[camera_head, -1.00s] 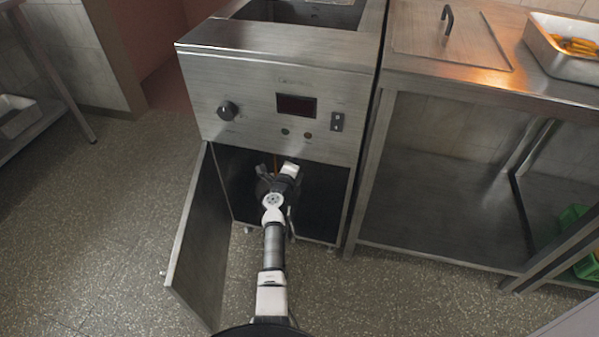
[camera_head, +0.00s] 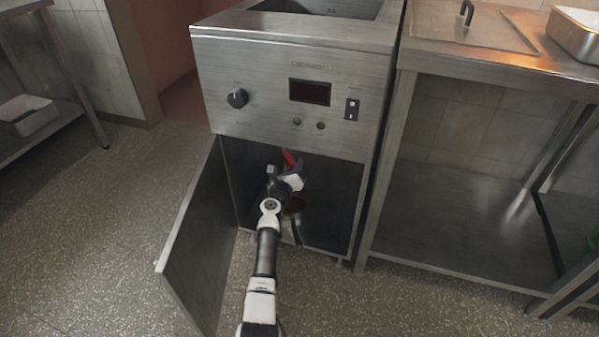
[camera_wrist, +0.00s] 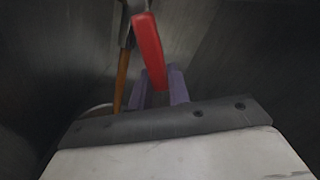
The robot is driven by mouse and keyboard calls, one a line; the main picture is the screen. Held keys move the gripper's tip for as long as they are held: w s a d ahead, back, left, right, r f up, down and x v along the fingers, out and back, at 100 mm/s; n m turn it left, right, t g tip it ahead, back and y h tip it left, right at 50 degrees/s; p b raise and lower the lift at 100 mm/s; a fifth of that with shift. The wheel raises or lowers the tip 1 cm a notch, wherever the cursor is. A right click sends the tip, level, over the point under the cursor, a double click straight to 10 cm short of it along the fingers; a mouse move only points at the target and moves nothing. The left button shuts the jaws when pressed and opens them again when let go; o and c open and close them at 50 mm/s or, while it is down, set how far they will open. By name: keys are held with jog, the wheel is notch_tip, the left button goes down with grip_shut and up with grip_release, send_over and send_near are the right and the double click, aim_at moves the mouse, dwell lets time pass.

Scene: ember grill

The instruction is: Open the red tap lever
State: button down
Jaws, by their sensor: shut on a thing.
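The red tap lever (camera_head: 290,158) shows inside the open cabinet of the fryer-like unit, just above my gripper. In the wrist view the red lever (camera_wrist: 148,48) hangs down, with its lower end between the two purple-grey fingers of my gripper (camera_wrist: 159,90). My gripper (camera_head: 282,172) is shut on the lever. A brown-orange pipe or rod (camera_wrist: 122,82) runs beside the lever on the left. The tap body is mostly hidden in the dark at the top of the wrist view.
The cabinet door (camera_head: 193,238) stands open on the left. The cabinet's side walls leave limited room around my arm. A steel table (camera_head: 470,212) with a lower shelf stands on the right. A brown round thing (camera_head: 295,207) lies low inside the cabinet, partly hidden.

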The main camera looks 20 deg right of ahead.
jog(key=shift+w+a+f+m+b, duration=0.25)
jog(key=shift+w+a+m+b, duration=0.3)
jog(key=shift+m+b, duration=0.35)
jog(key=shift+w+a+f+m+b, duration=0.3)
jog(key=shift+a+m+b, duration=0.35)
jog(key=shift+m, duration=0.45)
jog(key=shift+r, duration=0.1)
jog(key=c, duration=1.3)
grip_release()
jog(key=shift+s, duration=0.1)
